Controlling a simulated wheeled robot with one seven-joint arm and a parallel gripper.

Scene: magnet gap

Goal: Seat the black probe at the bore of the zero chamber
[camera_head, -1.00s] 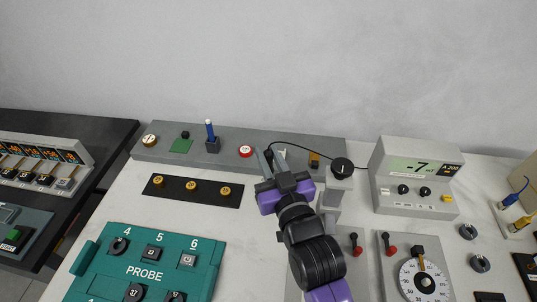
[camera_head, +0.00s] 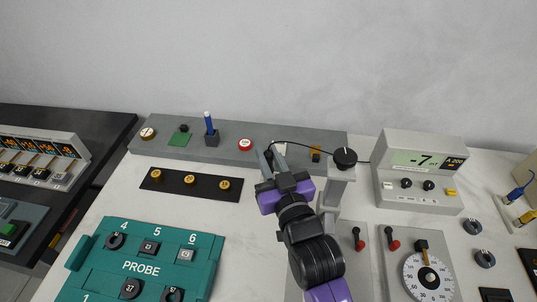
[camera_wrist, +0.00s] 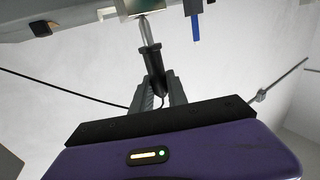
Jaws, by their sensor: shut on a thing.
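My gripper (camera_wrist: 153,92) is shut on the black probe (camera_wrist: 153,62), whose thin silver tip points away from the fingers. In the wrist view the tip meets the lower edge of a pale, shiny-faced block (camera_wrist: 140,6). It is probably the zero chamber; I cannot tell whether the tip is in its bore or just in front. In the head view my gripper (camera_head: 268,160) is at the front of the long grey back panel (camera_head: 330,137), and a pale block (camera_head: 280,148) shows just beyond it. The probe is mostly hidden there by my gripper.
A black cable (camera_head: 310,147) runs right towards the meter (camera_head: 424,172), which reads -7. A post with a black knob (camera_head: 344,158) stands close right of my gripper. A blue rod (camera_head: 209,122) stands upright to the left. The black strip (camera_head: 212,194) has brass sockets.

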